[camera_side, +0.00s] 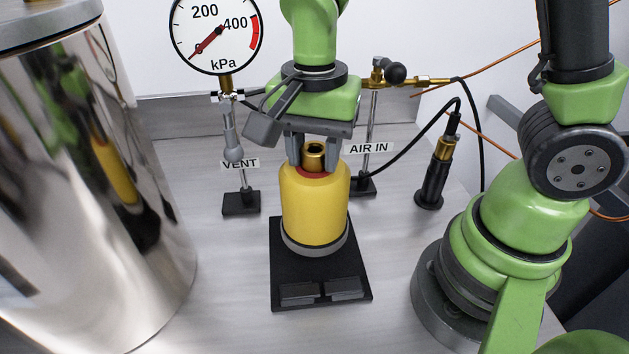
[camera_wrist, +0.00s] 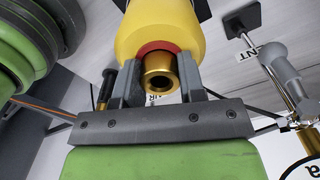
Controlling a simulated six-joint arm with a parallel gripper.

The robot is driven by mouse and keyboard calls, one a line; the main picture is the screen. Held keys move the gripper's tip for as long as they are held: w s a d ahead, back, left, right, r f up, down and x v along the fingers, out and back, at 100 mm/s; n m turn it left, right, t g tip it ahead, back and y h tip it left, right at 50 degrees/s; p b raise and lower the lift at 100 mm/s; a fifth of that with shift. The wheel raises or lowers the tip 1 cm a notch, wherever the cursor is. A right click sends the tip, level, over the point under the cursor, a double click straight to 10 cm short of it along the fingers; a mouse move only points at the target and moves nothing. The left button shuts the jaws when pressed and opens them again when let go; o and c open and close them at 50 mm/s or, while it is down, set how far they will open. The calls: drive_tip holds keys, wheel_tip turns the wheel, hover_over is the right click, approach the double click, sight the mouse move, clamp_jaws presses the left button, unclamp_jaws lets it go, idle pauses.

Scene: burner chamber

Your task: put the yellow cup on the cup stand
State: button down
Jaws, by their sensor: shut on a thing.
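The yellow cup (camera_side: 315,205) is upright in the side view, with a grey band at its bottom, a red ring on top and a brass neck. My gripper (camera_side: 313,158) is above it, with its two grey fingers shut on the cup's top around the brass neck. In the wrist view, the yellow cup (camera_wrist: 160,30) lies between and beyond the fingers of my gripper (camera_wrist: 160,72). A black plate (camera_side: 278,270), which looks like the cup stand, is under the cup. The cup hides its middle. I cannot tell whether the cup's bottom touches it.
A large shiny metal cylinder (camera_side: 90,180) fills the left. A pressure gauge (camera_side: 217,35) and the VENT post (camera_side: 241,200) stand behind left. The AIR IN post (camera_side: 370,140) with a black hose is behind right. A brass-topped black fitting (camera_side: 436,175) stands right. The bench front is clear.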

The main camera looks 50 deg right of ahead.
sight(314, 177)
drive_tip(key=shift+f, duration=2.25)
drive_tip(key=c, duration=0.7)
unclamp_jaws()
